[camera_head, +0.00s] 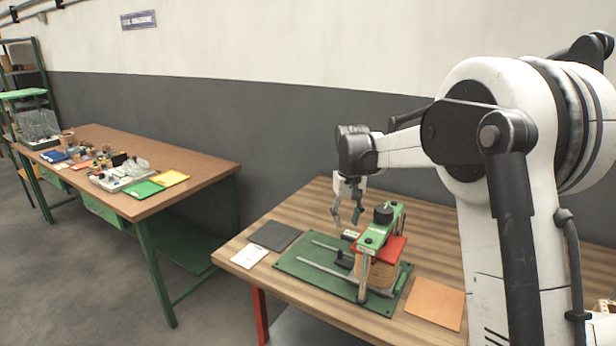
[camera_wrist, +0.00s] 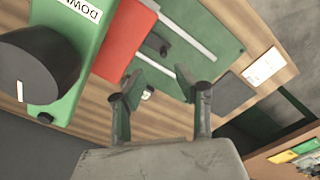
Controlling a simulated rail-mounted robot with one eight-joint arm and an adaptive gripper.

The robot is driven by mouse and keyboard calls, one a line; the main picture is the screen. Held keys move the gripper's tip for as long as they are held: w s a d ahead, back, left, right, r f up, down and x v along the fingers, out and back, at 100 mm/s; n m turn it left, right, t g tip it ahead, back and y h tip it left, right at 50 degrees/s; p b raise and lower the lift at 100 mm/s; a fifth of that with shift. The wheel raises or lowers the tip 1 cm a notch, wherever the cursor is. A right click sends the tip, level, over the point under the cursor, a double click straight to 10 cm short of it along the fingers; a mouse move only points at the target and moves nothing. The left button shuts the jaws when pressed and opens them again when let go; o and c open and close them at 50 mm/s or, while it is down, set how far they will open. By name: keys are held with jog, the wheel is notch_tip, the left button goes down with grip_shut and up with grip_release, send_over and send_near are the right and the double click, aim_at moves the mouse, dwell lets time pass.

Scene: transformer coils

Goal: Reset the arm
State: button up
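My gripper (camera_head: 347,214) hangs at the end of my arm above the back of the wooden table. Its two fingers are spread apart in the wrist view (camera_wrist: 160,92), with nothing held between them. Just right of it in the head view stands a green press-like fixture (camera_head: 376,232) with a black knob (camera_head: 383,213) and a red plate (camera_head: 389,250). The fixture is on a green baseplate (camera_head: 313,279) with metal rails. In the wrist view the fixture's green top (camera_wrist: 88,40) with a "DOWN" label is close beside the gripper.
On the wooden table (camera_head: 308,206) lie a dark square mat (camera_head: 274,236), a white card (camera_head: 249,256) and an orange-brown sheet (camera_head: 435,302). A second table (camera_head: 190,157) at left holds many small parts, a green tray (camera_head: 143,189) and a yellow tray (camera_head: 172,178). A grey wall stands behind.

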jog(key=s+d+r+t, duration=0.1)
jog(key=s+r, duration=0.3)
jog(key=s, duration=0.3)
jog(key=s+r+m+t, duration=0.1)
jog(key=s+r, duration=0.2)
jog(key=s, duration=0.3)
jog(key=s+d+r+t, duration=0.1)
jog(key=s+r, duration=0.3)
jog(key=s, duration=0.3)
jog(key=s+f+t, duration=0.2)
jog(key=s, duration=0.7)
jog(key=s+d+f+t, duration=0.1)
jog(key=s+f, duration=0.2)
jog(key=s, duration=0.7)
jog(key=shift+s+m+t, duration=0.2)
jog(key=shift+m+t, duration=0.2)
jog(key=shift+d+f, duration=0.1)
jog(key=shift+d, duration=0.1)
